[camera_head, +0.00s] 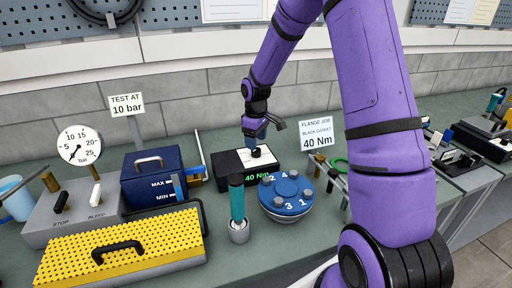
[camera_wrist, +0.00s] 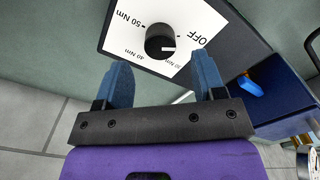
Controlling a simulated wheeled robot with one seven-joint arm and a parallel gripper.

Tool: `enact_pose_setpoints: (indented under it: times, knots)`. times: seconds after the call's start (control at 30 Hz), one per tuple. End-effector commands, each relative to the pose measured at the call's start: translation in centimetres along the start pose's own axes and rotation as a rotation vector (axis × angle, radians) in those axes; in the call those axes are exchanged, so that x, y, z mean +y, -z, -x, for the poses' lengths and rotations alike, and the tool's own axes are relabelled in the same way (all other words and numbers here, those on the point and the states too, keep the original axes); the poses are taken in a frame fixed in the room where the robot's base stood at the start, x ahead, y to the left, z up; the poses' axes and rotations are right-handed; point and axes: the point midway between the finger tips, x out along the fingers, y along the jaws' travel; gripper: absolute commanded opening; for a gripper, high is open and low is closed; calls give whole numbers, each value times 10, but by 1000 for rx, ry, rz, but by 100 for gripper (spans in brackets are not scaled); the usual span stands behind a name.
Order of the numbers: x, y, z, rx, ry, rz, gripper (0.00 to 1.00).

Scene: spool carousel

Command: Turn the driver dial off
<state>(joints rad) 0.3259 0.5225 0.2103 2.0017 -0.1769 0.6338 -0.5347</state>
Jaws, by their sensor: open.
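The driver dial (camera_wrist: 160,42) is a round black knob with a white mark on a white plate in the wrist view. The plate reads OFF, 30 Nm, 40 Nm and 50 Nm. The mark points toward the right side, but I cannot tell which label it meets. In the head view the knob (camera_head: 256,153) sits on top of a black box (camera_head: 226,173) whose front shows 40 Nm in green. My gripper (camera_head: 257,133) is above the knob. In the wrist view my gripper (camera_wrist: 161,60) is open, its blue fingers either side of the knob, apparently not touching it.
A driver with a teal handle (camera_head: 237,204) stands in front of the box, beside a blue numbered flange (camera_head: 286,193). A dark blue case (camera_head: 153,176) and a yellow perforated cover (camera_head: 120,254) are to the left. A 40 Nm sign (camera_head: 316,133) stands behind right.

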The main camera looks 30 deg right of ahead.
Motion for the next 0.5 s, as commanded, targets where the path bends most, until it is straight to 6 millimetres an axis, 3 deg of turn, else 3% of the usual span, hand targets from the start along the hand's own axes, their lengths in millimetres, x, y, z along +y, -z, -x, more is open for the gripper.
enact_pose_setpoints:
  times: [0.2,0.5]
  knots:
    - [1,0,42,3,-3,0,63]
    - [0,0,67,1,-1,1,63]
